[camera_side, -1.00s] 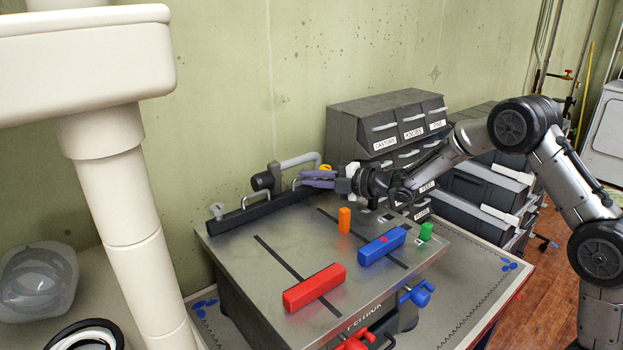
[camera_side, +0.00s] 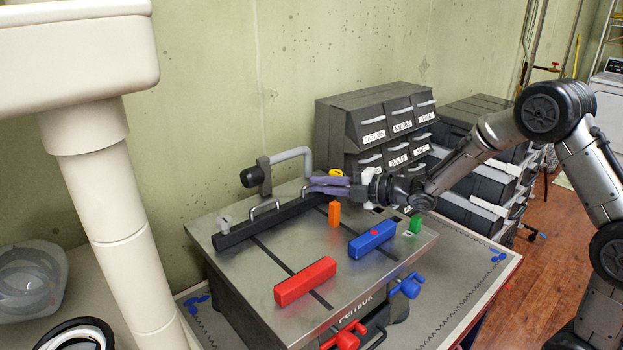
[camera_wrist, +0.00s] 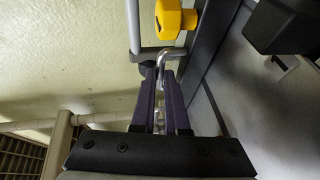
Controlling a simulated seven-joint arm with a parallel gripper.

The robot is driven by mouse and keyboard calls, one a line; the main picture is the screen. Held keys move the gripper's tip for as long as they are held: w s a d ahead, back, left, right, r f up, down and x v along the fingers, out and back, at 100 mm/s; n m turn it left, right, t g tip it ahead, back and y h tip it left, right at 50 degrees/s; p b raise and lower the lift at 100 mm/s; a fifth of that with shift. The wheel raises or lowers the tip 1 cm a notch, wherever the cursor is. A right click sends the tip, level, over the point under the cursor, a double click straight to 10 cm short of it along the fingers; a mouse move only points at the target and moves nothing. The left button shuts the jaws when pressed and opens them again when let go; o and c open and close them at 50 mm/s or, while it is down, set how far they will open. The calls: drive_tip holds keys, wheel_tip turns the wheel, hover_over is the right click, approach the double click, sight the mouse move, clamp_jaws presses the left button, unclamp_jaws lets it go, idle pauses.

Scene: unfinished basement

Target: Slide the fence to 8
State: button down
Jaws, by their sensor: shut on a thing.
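In the wrist view, the fingers of my gripper (camera_wrist: 163,78) close around the shiny handle (camera_wrist: 165,60) from both sides. The fence's black bar also shows there (camera_wrist: 205,50). A yellow knob (camera_wrist: 175,18) sits near the fence's right end. I cannot read any scale or number 8 in these views.
An orange block (camera_side: 334,214) stands close in front of the fence. A red bar (camera_side: 305,281), a blue bar (camera_side: 372,239) and a green block (camera_side: 415,224) are farther forward. A grey bent pipe (camera_side: 306,160) rises behind the fence. Labelled drawers (camera_side: 385,125) stand behind.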

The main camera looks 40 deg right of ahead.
drive_tip(key=shift+s, duration=0.2)
drive_tip(key=c, duration=1.2)
unclamp_jaws()
drive_tip(key=v, duration=1.3)
drive_tip(key=shift+s+d+r, duration=0.1)
drive_tip(key=shift+s+d, duration=0.05)
drive_tip(key=shift+s, duration=0.2)
